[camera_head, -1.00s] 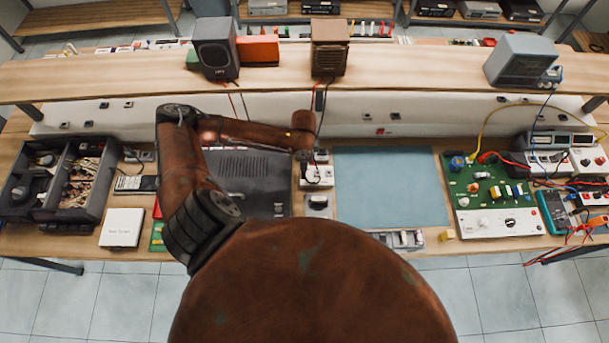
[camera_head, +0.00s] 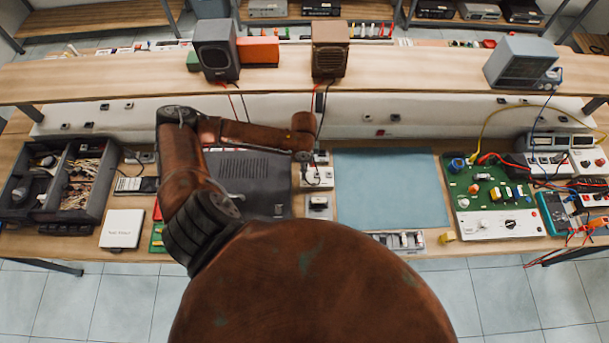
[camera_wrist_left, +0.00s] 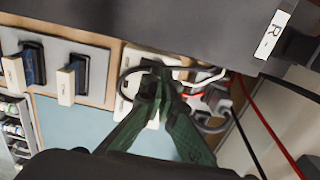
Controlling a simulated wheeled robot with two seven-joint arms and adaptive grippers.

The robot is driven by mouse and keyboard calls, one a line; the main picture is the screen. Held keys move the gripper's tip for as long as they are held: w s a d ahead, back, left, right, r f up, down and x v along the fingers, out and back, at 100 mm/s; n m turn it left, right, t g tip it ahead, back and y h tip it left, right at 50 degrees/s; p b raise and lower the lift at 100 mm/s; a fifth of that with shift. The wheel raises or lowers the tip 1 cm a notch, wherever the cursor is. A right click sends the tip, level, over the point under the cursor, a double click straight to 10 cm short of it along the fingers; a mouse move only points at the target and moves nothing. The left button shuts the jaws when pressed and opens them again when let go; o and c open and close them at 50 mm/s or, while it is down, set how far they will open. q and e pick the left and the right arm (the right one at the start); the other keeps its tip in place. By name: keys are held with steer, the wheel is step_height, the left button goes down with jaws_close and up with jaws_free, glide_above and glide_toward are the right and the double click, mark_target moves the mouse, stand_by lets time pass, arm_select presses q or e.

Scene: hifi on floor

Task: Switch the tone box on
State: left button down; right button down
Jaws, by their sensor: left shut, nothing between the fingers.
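A small white box (camera_head: 320,177) with a dark cable stands between the dark hifi unit (camera_head: 250,180) and the blue mat (camera_head: 390,190); it may be the tone box, but I cannot read its label. My left gripper (camera_head: 304,172) points down at its left side, partly covering it. In the left wrist view the green fingers of my left gripper (camera_wrist_left: 158,84) are shut and empty, in front of a white box (camera_wrist_left: 133,88) and a looped grey cable. I cannot tell whether they touch it. The switch is not clearly visible. My right gripper is not in view.
Black and red cables (camera_wrist_left: 262,120) hang beside the fingers. A dark case marked R (camera_wrist_left: 150,15) is close above them in the left wrist view. A green circuit board (camera_head: 490,190) stands right of the clear blue mat. Two speakers (camera_head: 216,48) (camera_head: 330,48) stand on the shelf.

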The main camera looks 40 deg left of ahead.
arm_select(q)
steer(key=shift+f+b, duration=0.3)
steer(key=shift+f, duration=0.8)
stand_by(0.8)
step_height(320, 180, up, 7)
steer(key=p, duration=0.8)
steer(key=shift+r, duration=0.1)
stand_by(0.4)
